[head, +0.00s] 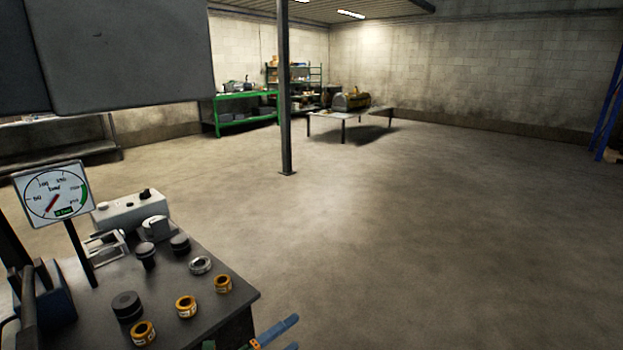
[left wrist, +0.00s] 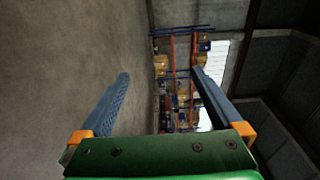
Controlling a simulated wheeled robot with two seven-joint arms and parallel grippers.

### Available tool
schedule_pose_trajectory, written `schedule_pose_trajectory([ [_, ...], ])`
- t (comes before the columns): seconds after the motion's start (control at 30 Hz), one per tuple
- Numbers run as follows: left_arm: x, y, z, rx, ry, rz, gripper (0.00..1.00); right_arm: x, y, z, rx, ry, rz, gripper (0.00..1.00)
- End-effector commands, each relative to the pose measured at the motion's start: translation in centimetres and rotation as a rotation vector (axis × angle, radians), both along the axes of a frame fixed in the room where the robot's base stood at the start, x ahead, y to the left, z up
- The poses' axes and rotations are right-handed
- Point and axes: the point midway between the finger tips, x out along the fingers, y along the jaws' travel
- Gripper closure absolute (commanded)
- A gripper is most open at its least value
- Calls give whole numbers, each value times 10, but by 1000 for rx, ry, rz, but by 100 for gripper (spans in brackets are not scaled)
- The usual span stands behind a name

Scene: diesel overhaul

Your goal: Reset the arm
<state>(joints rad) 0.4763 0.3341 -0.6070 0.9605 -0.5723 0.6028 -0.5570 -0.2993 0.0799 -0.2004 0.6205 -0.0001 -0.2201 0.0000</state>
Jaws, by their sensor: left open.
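My left gripper (head: 286,334) shows at the bottom edge of the head view, just right of the near corner of the dark bench. Its blue fingers with orange mounts are apart and empty. The same gripper fills the lower part of the left wrist view (left wrist: 160,80), fingers spread wide with nothing between them. Most of the left arm is out of the head view. My right gripper is in neither view.
The dark bench (head: 220,276) at lower left carries a dial gauge (head: 53,193), black cylinders (head: 127,305), a metal ring (head: 201,265) and orange rings (head: 186,306). A post (head: 285,100) stands beyond. The floor (head: 430,240) at right is clear.

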Motion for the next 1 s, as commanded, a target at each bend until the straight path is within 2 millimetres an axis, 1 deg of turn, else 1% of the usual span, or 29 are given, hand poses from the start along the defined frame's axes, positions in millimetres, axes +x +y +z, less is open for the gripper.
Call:
schedule_pose_trajectory([
  [0.03, -8, 22, -45, -98, 213, 152, 0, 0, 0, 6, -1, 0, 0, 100],
  [0.07, -16, 36, -74, -154, 334, 246, 0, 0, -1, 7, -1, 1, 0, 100],
  [0.1, -31, 53, -110, -217, 484, 366, 0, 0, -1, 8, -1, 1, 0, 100],
  [0.17, -64, 76, -162, -299, 690, 535, 0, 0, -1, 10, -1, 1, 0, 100],
  [0.2, -90, 90, -193, -347, 817, 646, 0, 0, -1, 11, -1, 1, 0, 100],
  [0.27, -137, 106, -235, -408, 995, 807, 0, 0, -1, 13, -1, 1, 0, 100],
  [0.3, -172, 115, -260, -444, 1107, 914, 0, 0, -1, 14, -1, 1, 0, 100],
  [0.37, -227, 126, -290, -487, 1260, 1073, 0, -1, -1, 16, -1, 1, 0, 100],
  [0.4, -263, 130, -305, -512, 1352, 1172, 0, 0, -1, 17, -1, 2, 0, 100],
  [0.47, -314, 135, -321, -538, 1468, 1309, 0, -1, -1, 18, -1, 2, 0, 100],
  [0.5, -344, 136, -328, -552, 1531, 1389, 0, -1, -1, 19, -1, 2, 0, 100],
  [0.6, -398, 138, -336, -570, 1640, 1535, 0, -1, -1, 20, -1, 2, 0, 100],
  [0.63, -408, 137, -337, -575, 1660, 1563, 0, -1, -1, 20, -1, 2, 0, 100],
  [0.7, -424, 137, -338, -578, 1689, 1605, 0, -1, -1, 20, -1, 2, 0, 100],
  [0.73, -427, 137, -338, -578, 1694, 1613, 0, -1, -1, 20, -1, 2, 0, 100],
  [1.0, -428, 137, -338, -578, 1696, 1617, 0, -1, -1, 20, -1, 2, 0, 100],
])
